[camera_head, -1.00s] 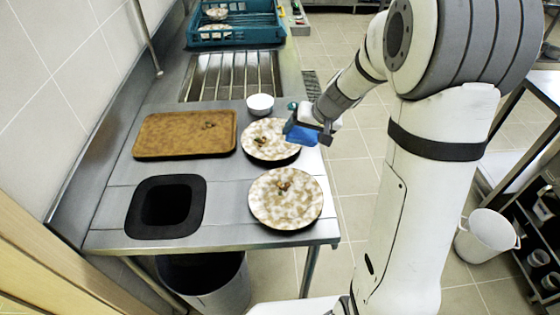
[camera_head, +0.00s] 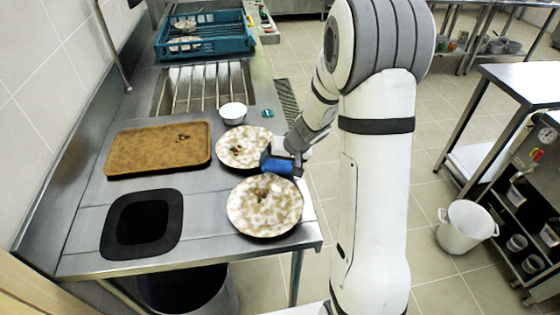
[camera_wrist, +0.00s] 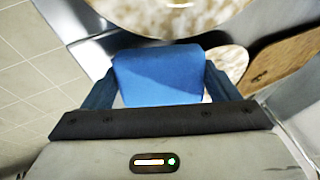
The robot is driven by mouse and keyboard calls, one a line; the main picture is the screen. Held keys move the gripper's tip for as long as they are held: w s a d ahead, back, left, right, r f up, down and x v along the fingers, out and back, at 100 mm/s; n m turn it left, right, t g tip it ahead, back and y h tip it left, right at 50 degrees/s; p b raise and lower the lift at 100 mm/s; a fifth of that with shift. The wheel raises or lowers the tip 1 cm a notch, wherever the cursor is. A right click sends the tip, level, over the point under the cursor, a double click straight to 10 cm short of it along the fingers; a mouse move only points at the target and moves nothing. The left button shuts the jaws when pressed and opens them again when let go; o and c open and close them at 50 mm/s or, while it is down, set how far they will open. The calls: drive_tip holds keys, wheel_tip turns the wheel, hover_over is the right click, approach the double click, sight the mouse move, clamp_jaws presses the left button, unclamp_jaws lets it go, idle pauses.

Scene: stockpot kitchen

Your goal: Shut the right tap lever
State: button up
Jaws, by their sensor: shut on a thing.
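My gripper (camera_head: 282,163) is at the right edge of the steel counter, beside the gap between two plates. It is shut on a blue block (camera_wrist: 160,76), which fills the space between the fingers in the wrist view; the block also shows in the head view (camera_head: 281,166).
The counter holds a far plate (camera_head: 232,158) and a near plate (camera_head: 263,222) with scraps, a brown tray (camera_head: 130,155), a white bowl (camera_head: 233,113) and a black-rimmed opening (camera_head: 168,205). A blue crate (camera_head: 225,47) stands behind. A white bucket (camera_head: 467,224) stands on the floor.

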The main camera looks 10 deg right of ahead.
drive_tip(key=shift+f, duration=0.2)
drive_tip(key=o, duration=0.8)
drive_tip(key=shift+r, duration=0.1)
